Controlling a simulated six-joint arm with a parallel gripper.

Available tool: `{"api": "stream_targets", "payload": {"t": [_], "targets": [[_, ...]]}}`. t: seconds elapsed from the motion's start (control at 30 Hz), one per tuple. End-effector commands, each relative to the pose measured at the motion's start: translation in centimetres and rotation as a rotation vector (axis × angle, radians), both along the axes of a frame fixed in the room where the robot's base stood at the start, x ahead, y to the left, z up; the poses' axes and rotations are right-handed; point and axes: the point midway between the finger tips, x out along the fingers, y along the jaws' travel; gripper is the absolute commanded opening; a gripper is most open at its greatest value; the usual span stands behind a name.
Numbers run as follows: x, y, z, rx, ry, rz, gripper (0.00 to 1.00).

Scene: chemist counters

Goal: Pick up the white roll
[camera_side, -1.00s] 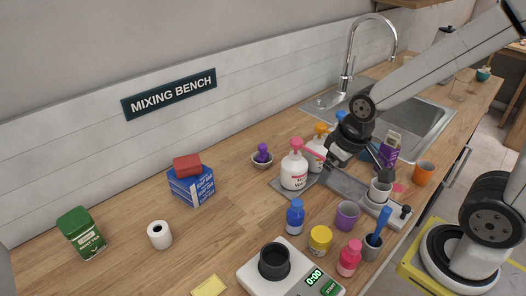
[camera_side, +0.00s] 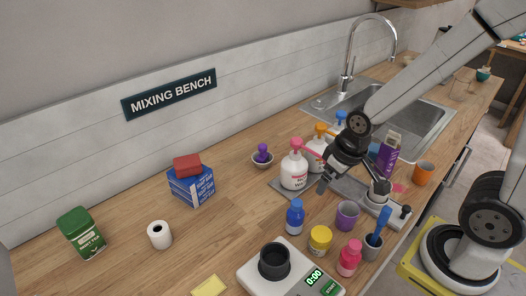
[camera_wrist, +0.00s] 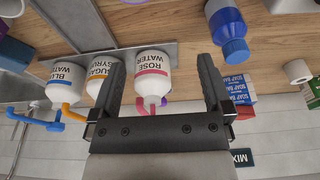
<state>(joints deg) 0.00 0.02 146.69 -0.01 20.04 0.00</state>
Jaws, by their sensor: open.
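The white roll (camera_side: 159,235) stands upright on the wooden counter at the left in the side view, with its dark core hole facing up. It also shows small at the right edge of the wrist view (camera_wrist: 298,71). My gripper (camera_side: 349,187) is open and empty, above the grey tray at the right of the side view, far from the roll. In the wrist view its two fingers (camera_wrist: 159,75) spread wide, with the rose water bottle (camera_wrist: 152,72) seen between them.
Pump bottles (camera_side: 294,170), a blue bottle (camera_side: 295,217), a yellow jar (camera_side: 320,240) and a scale (camera_side: 300,280) crowd the right. Counter around the roll is clear.

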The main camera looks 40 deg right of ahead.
Motion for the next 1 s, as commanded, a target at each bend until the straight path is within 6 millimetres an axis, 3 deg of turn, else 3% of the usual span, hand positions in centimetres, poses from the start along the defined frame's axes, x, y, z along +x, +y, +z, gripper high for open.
{"api": "stream_targets", "payload": {"t": [0.47,1.0], "targets": [[0.1,0.0,0.3,0.0,-0.002,0.0,1.0],[0.1,0.0,4.6,0.0,-0.005,0.0,1.0]]}}
